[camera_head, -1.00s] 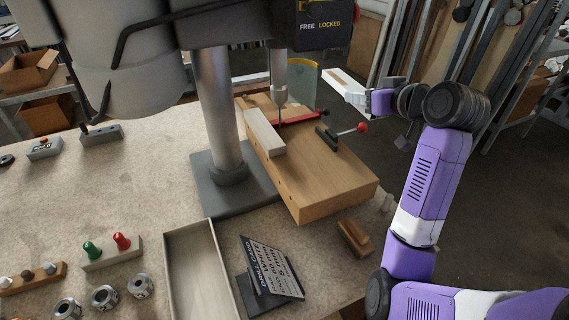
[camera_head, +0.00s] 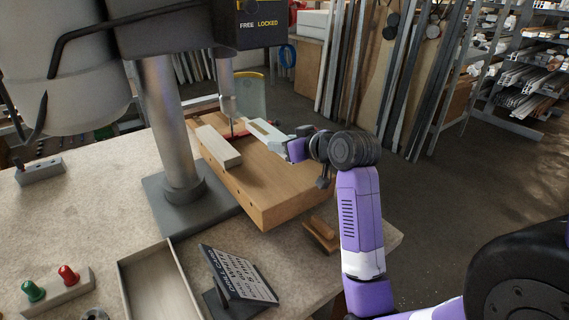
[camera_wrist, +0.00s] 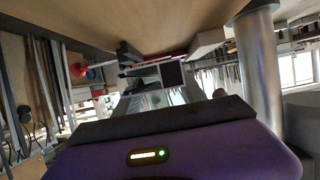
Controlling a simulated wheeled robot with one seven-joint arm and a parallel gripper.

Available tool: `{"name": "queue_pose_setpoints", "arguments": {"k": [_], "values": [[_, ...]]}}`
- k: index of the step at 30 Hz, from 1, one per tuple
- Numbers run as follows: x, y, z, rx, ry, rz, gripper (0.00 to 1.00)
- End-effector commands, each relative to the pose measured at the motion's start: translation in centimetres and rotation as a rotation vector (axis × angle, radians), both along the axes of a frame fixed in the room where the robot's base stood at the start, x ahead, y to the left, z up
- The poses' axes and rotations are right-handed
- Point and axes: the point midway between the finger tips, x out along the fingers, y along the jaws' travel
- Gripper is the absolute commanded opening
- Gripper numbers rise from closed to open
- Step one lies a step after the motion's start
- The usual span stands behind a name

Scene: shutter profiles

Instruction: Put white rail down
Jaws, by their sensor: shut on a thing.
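The white rail (camera_head: 264,131) is a light bar with a slot, held by one end in my gripper (camera_head: 290,144). It points left towards the drill chuck (camera_head: 229,106), over the far part of the wooden board (camera_head: 262,186). I cannot tell whether it touches the board. A red strip (camera_head: 234,136) lies partly hidden behind the rail's left end.
A pale block (camera_head: 219,147) lies on the board left of the rail. The drill column (camera_head: 172,125) stands further left. An empty tray (camera_head: 128,290), a drill card stand (camera_head: 240,273) and a small wooden block (camera_head: 321,235) are nearer.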

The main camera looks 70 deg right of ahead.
Motion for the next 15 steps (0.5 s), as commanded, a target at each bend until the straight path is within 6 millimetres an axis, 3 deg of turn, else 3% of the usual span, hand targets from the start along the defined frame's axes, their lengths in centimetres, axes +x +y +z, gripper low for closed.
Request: {"name": "queue_pose_setpoints", "arguments": {"k": [15], "values": [[0.0,0.0,-5.8,0.001,0.0,0.0,0.0]]}}
